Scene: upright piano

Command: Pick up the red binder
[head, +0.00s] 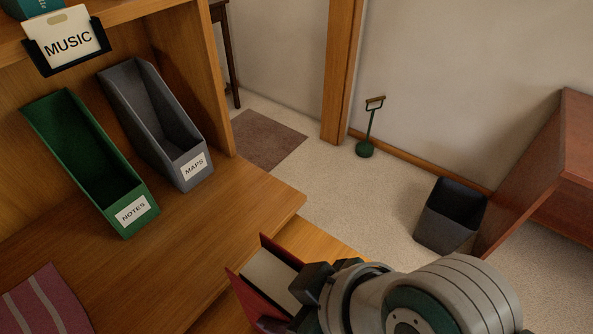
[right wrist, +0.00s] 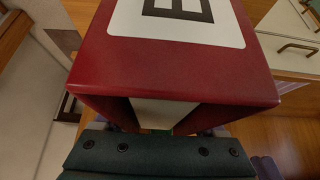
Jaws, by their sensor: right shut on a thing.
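The red binder (head: 254,298) shows at the bottom middle of the head view, with red covers and pale pages between them. My right gripper (head: 304,294) is shut on it at its right end, and my arm hides part of it. In the right wrist view the binder (right wrist: 92,52) fills the upper middle, with a white label bearing a dark letter, only partly in frame. The fingers there are mostly hidden beneath the binder. I cannot tell whether the binder touches the wood below. My left gripper is not in view.
A green NOTES holder (head: 60,120) and a grey MAPS holder (head: 150,110) stand empty on the wooden desk (head: 235,205). A MUSIC sign (head: 68,42) hangs above them.

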